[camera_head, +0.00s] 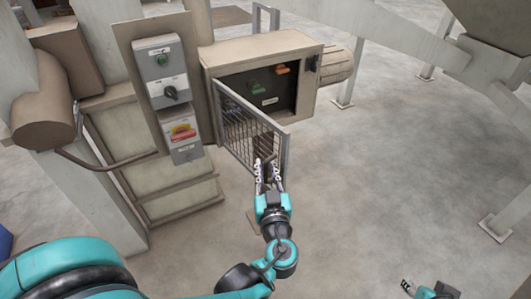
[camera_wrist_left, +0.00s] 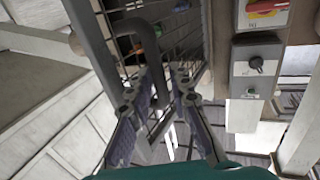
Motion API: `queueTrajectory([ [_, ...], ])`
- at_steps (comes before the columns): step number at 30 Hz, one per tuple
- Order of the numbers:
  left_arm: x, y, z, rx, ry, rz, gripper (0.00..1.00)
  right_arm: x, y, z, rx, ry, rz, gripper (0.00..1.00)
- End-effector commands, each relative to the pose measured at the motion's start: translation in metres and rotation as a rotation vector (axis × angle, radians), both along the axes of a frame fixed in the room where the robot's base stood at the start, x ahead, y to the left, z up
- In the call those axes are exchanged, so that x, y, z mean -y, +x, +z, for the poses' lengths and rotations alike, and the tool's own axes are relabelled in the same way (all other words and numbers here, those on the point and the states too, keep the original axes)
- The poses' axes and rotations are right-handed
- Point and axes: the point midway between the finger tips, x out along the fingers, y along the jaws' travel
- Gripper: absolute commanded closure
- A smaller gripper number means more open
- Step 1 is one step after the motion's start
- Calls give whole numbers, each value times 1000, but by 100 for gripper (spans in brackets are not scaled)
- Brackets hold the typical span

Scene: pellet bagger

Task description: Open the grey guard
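The grey guard (camera_head: 238,130) is a mesh door in a grey frame, hinged on the left of a beige machine box. It stands swung out, with the box's dark inside showing. In the left wrist view, its frame (camera_wrist_left: 93,45) and a dark bar handle (camera_wrist_left: 148,45) are close up. My left gripper (camera_head: 268,163) is at the guard's free lower corner. Its fingers (camera_wrist_left: 154,82) are apart, with the handle's lower part between them; firm contact on both sides does not show. My right gripper (camera_head: 406,287) is partly visible at the bottom right, away from the guard, cut off by the frame.
Inside the box (camera_head: 258,50) are green and orange parts. A control panel (camera_head: 168,85) with a green button, black knob and red-yellow switch stands left of the guard. A motor (camera_head: 338,64) is on the box's right. Open concrete floor (camera_head: 375,160) lies to the right.

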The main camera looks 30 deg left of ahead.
Motion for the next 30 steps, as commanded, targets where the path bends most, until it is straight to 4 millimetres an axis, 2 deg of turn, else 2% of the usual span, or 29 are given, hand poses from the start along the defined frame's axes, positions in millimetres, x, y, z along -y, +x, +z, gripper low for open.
queueTrajectory([
  [21, -1, -1, 82, 0, 0, 1, 80, 0, 0, 0, 0, 0, 0, 60],
  [30, -1, -1, 92, 0, 0, 1, 80, 0, 0, 0, 0, 0, 0, 60],
])
